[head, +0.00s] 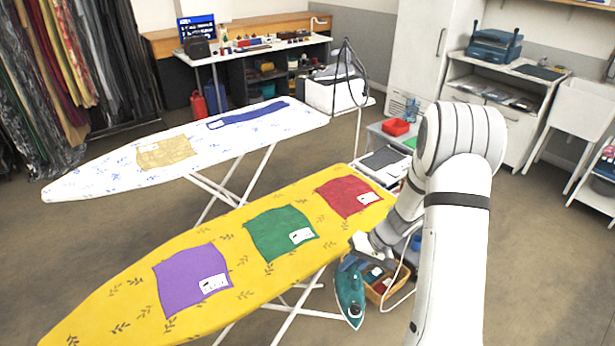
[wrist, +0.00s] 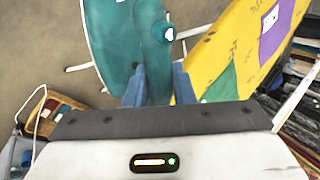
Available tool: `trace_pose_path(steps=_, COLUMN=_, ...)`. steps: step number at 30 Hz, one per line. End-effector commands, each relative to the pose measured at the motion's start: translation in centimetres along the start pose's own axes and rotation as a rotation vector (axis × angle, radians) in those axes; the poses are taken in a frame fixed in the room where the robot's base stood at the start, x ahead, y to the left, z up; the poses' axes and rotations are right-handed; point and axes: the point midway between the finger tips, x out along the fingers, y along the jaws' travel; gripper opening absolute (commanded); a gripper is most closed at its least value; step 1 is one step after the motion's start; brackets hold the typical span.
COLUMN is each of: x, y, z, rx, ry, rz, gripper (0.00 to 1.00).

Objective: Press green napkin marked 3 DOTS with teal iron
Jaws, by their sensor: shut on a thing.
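The teal iron (head: 350,291) hangs beside the near edge of the yellow ironing board (head: 118,309), tip down, apart from the board. My gripper (head: 362,250) is shut on it; in the wrist view my gripper (wrist: 158,88) has its fingers either side of the iron's teal body (wrist: 110,35). The green napkin (head: 277,232) lies flat on the yellow board between a purple napkin (head: 185,280) and a red napkin (head: 345,196). Each bears a white label; the dots are too small to read. A corner of the green napkin (wrist: 220,84) shows in the wrist view.
A basket (head: 385,286) with folded cloths stands below the iron, and a pale cord runs near it. A white patterned ironing board (head: 90,182) with tan and blue cloths stands behind. Hanging fabrics (head: 110,60) are at the far left.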

Motion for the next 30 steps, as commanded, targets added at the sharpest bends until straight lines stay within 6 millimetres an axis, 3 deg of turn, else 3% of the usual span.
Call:
trace_pose_path(steps=1, x=-1.3, y=-1.1, z=-0.1, rx=0.01, ry=0.01, rz=0.0, gripper=0.0)
trace_pose_path(steps=8, x=-4.1, y=-6.7, z=-0.9, rx=0.23, ry=0.165, rz=0.0, gripper=0.0)
trace_pose_path(steps=15, x=-8.4, y=-14.2, z=-1.9, rx=0.512, ry=0.358, rz=-0.002, gripper=0.0)
trace_pose_path(steps=19, x=-10.1, y=-17.1, z=-2.3, rx=0.633, ry=0.437, rz=-0.005, gripper=0.0)
trace_pose_path(steps=30, x=-11.9, y=-20.1, z=-2.8, rx=0.774, ry=0.519, rz=0.0, gripper=0.0)
